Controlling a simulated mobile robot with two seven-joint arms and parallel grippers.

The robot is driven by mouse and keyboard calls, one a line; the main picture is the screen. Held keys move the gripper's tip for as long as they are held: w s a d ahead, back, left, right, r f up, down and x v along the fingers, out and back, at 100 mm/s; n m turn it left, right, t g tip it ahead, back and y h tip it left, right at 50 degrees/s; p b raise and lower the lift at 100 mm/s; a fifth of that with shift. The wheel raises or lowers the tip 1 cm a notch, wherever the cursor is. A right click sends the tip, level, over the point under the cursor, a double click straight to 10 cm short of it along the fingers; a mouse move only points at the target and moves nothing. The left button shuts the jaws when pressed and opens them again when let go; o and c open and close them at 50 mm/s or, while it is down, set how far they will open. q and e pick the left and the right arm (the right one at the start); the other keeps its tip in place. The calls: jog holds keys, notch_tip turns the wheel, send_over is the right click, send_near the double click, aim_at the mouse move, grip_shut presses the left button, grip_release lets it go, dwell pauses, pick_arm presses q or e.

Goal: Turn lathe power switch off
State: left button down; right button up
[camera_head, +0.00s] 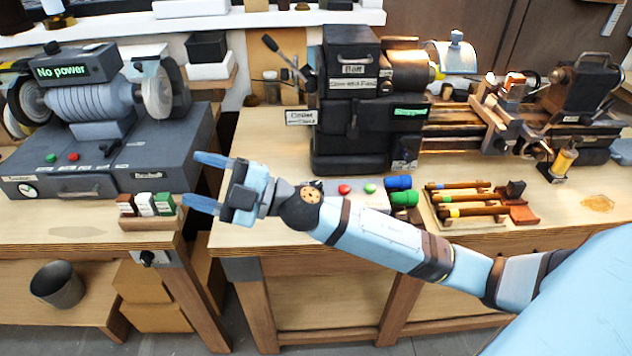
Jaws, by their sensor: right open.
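The lathe (350,120) stands on the wooden bench, with a dark headstock carrying several labels and a lit green display (410,112). A small panel (405,160) sits low on the right of the headstock. I cannot tell which of these is the power switch. My right gripper (198,181) is open and empty, pointing left, over the gap between the two benches, left of the lathe and apart from it. My left gripper is out of view.
A grinder (95,105) with a "No power" display stands on the left bench. A black knob (148,258) is on that bench's front edge. Small boxes (145,205) stand near its right corner. Wooden-handled tools (465,198) lie in a tray on the right bench.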

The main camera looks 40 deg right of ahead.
notch_tip(320, 180, down, 2)
jog(key=a+f+n+g, duration=0.1)
jog(key=a+n+g, duration=0.1)
jog(key=n+g, duration=0.65)
jog(key=m+g+h, duration=0.2)
jog(key=g+h, duration=0.2)
jog(key=h, duration=1.4)
send_near(316, 184)
jog(key=shift+n, duration=0.35)
notch_tip(316, 184, down, 9)
jog(key=shift+w+a+f+p, duration=0.15)
jog(key=shift+p, duration=0.4)
jog(key=c, duration=0.9)
